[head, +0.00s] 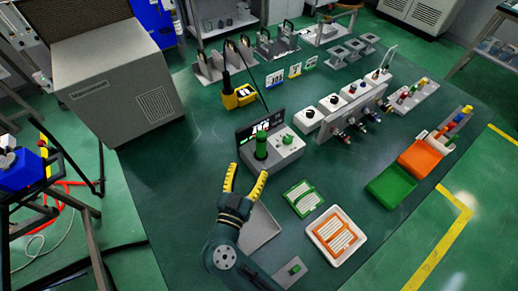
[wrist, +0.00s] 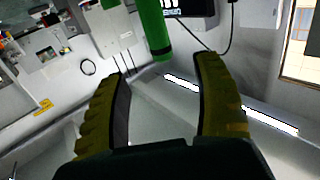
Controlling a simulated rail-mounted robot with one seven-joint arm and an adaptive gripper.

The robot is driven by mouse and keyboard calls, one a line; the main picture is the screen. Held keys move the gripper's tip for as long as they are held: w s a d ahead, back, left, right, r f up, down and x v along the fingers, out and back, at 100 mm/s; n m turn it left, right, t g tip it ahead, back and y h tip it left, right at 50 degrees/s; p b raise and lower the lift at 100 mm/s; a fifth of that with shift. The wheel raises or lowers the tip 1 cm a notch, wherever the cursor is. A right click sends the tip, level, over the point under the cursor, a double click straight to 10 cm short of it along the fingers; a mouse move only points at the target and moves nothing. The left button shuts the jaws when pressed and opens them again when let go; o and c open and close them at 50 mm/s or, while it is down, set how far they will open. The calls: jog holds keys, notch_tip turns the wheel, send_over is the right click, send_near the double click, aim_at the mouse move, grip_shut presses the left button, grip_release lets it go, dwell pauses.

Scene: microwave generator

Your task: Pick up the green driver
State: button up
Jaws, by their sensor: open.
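The green driver (head: 261,146) is a green upright cylinder in front of a small black display panel, beside a grey box with a green knob (head: 287,139). I cannot tell what holds it up. In the wrist view, its green body (wrist: 153,28) enters from the top edge, with its lower end a little above the gap between my fingers. My gripper (head: 247,170) has two yellow ribbed fingers, spread wide and empty. In the head view, the fingertips are just below the driver, apart from it. In the wrist view, my gripper (wrist: 162,68) also shows open.
A yellow-and-black tool stand (head: 238,97) is behind the driver. White control boxes (head: 333,103) stand to the right. A green board (head: 303,198), a white tray with an orange part (head: 312,228) and green and orange bins (head: 391,186) lie nearer right. A large grey cabinet stands left.

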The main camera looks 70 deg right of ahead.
aim_at(260, 145)
jog(key=d, duration=0.2)
jog(key=d+b, duration=0.1)
jog(key=d, duration=0.3)
jog(key=shift+w+d+f, duration=0.1)
jog(key=shift+w+d, duration=0.15)
jog(key=shift+w, duration=0.1)
jog(key=d+b, duration=0.2)
jog(key=d, duration=0.1)
jog(key=d+b, duration=0.1)
jog(key=d, duration=0.1)
jog(key=shift+w+f, duration=0.15)
jog(key=shift+f, duration=0.25)
jog(key=shift+d+r, duration=0.1)
jog(key=shift+d, duration=0.05)
jog(key=c, duration=1.2)
jog(key=shift+r, duration=0.1)
grip_shut()
